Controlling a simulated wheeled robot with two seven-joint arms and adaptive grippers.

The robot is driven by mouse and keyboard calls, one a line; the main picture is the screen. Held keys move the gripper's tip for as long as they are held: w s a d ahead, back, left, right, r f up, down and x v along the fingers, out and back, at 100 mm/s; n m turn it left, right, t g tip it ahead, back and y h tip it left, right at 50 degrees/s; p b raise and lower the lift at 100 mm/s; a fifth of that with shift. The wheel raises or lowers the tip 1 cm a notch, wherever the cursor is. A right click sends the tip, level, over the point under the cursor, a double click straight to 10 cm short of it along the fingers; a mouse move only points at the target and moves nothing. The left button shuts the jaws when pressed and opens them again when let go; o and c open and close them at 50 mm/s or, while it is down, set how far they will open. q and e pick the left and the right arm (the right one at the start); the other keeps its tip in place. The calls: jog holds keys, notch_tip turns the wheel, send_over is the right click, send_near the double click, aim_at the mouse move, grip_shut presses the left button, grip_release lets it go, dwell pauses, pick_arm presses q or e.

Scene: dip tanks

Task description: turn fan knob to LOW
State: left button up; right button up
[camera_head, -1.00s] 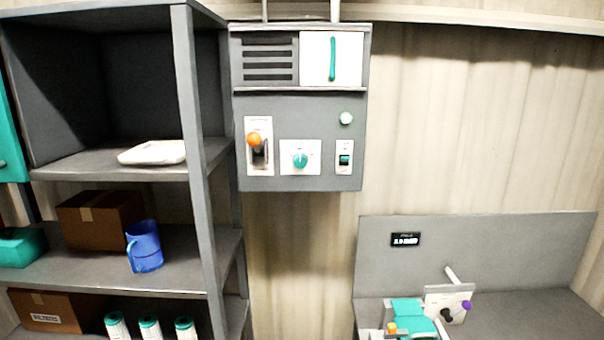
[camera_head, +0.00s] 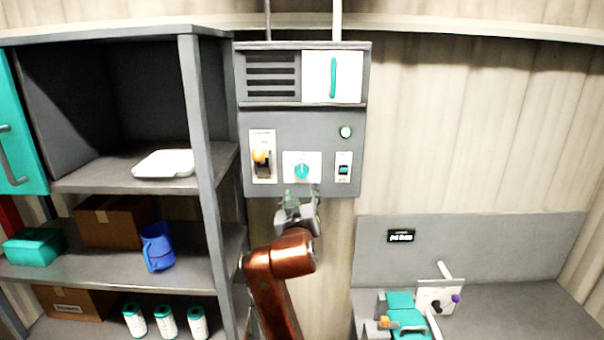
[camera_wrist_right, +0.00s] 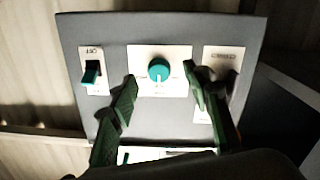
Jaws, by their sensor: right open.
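The fan knob (camera_head: 302,171) is a round teal dial on a white plate, low in the middle of the grey wall panel (camera_head: 325,120). It also shows in the right wrist view (camera_wrist_right: 158,70), upside down there, with a pale pointer mark. The plate's lettering is too small to read. My right gripper (camera_head: 301,192) is just below the knob in the head view. In the right wrist view the open fingers (camera_wrist_right: 160,90) stand on either side of the knob, with gaps and no visible contact. My left gripper is not in view.
An orange-handled lever switch (camera_head: 262,158) sits left of the knob, and a teal rocker switch (camera_head: 343,171) sits right of it. A round light (camera_head: 346,132) is above the rocker. A grey shelf (camera_head: 196,120) stands close on the left. Bare wall lies to the right.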

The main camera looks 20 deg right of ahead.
aim_at(302, 174)
jog(key=w, duration=0.2)
jog(key=w+d+r+p, duration=0.1)
jog(key=w, duration=0.1)
jog(key=w+d+r+p, duration=0.1)
jog(key=shift+w, duration=0.4)
jog(key=shift+w+d+p, duration=0.15)
jog(key=shift+w+p, duration=0.15)
jog(key=shift+w, duration=0.2)
jog(key=c, duration=1.2)
jog(key=shift+o, duration=0.2)
